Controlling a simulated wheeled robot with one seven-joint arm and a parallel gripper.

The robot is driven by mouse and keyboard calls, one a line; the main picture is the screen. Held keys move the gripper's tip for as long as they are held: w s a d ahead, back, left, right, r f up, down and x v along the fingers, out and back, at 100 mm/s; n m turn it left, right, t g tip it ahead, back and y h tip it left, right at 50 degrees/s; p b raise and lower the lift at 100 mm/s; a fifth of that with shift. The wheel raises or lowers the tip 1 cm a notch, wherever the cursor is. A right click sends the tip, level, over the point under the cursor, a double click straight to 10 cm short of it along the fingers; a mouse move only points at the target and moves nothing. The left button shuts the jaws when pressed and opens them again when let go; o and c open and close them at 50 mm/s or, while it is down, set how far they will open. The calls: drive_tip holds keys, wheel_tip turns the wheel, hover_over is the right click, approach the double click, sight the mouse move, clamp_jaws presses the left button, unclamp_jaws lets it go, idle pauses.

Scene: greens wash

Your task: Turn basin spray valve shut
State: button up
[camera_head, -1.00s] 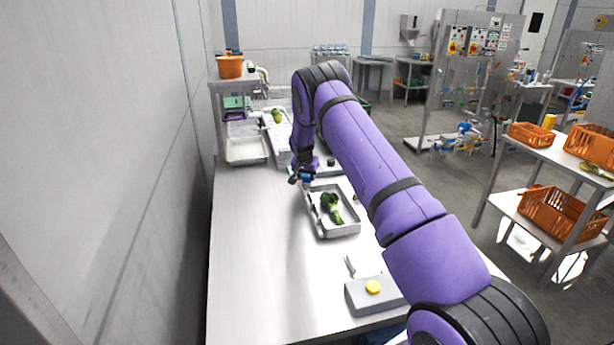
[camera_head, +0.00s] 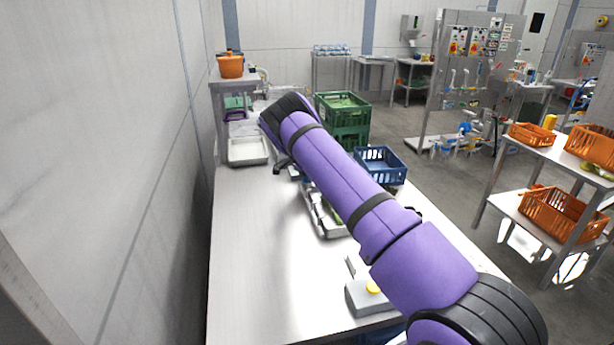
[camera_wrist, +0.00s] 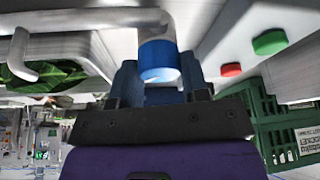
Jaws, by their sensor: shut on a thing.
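The spray valve shows in the wrist view as a blue cylindrical handle (camera_wrist: 158,62) on a thick grey pipe. My gripper (camera_wrist: 158,76) is shut on the blue handle, with one dark blue finger on each side of it. In the head view my purple arm hides the valve and the gripper's fingers. A metal basin (camera_head: 317,218) on the bench is partly covered by my arm. Leafy greens (camera_wrist: 62,76) lie beside a curved metal pipe in the wrist view.
A grey box with a green button (camera_wrist: 269,42) and a red button (camera_wrist: 231,70) is close beside my gripper. Green crates (camera_head: 343,118) and a blue crate (camera_head: 381,163) stand right of the bench. A white tray (camera_head: 247,151) is at the back left. The front left bench is clear.

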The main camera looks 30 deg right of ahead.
drive_tip(key=shift+a+m, duration=0.1)
drive_tip(key=shift+m, duration=0.3)
drive_tip(key=o, duration=0.9)
drive_tip(key=v, duration=1)
drive_tip(key=shift+w+a+r, duration=0.15)
drive_tip(key=shift+r, duration=0.15)
